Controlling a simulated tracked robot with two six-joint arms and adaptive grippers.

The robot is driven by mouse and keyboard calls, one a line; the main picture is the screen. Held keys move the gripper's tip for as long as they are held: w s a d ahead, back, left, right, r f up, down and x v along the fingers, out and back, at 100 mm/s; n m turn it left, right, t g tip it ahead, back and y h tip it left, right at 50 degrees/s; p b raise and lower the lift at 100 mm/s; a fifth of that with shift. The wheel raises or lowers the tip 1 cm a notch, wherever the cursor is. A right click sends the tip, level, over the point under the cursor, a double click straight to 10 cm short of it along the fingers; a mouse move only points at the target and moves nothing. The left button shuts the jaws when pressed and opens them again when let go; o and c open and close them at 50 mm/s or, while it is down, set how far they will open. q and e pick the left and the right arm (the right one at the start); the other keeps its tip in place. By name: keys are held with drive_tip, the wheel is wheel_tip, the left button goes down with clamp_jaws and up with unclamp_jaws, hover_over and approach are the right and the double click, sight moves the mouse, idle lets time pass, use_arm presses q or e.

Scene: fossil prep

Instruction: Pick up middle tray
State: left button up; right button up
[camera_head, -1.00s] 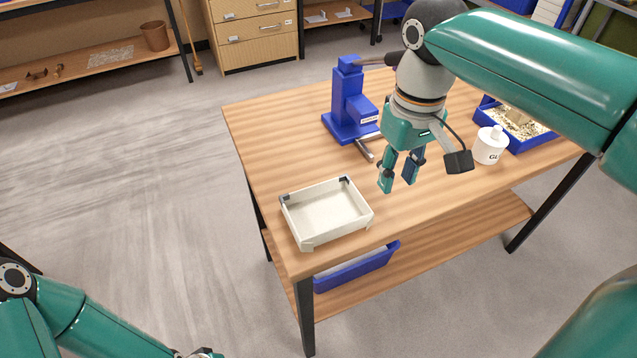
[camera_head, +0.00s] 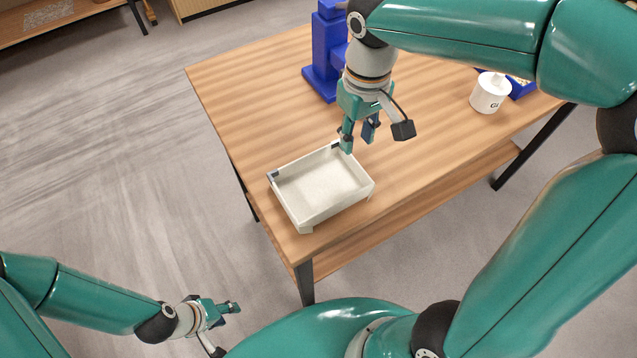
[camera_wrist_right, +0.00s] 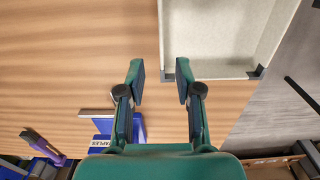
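A white, empty, open-topped tray (camera_head: 320,187) with dark corner pieces sits on the near corner of the wooden table. It also shows at the top of the right wrist view (camera_wrist_right: 215,38). My right gripper (camera_head: 357,142) points down at the tray's far right corner. In the right wrist view its fingers (camera_wrist_right: 161,80) are apart with nothing held between them, and the tray's corner lies by the right-hand fingertip. I cannot tell whether it touches. My left gripper (camera_head: 232,308) is low at the front, off the table; its finger opening is unclear.
A blue device (camera_head: 326,50) stands behind my right gripper. A white jar (camera_head: 489,93) and a partly hidden blue tray (camera_head: 522,88) are at the right. The wooden table (camera_head: 240,110) is clear left of the device.

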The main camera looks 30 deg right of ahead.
sight(356, 161)
drive_tip(key=f, duration=0.4)
drive_tip(key=s+f, duration=0.1)
drive_tip(key=f, duration=0.1)
drive_tip(key=shift+f, duration=0.65)
clamp_jaws()
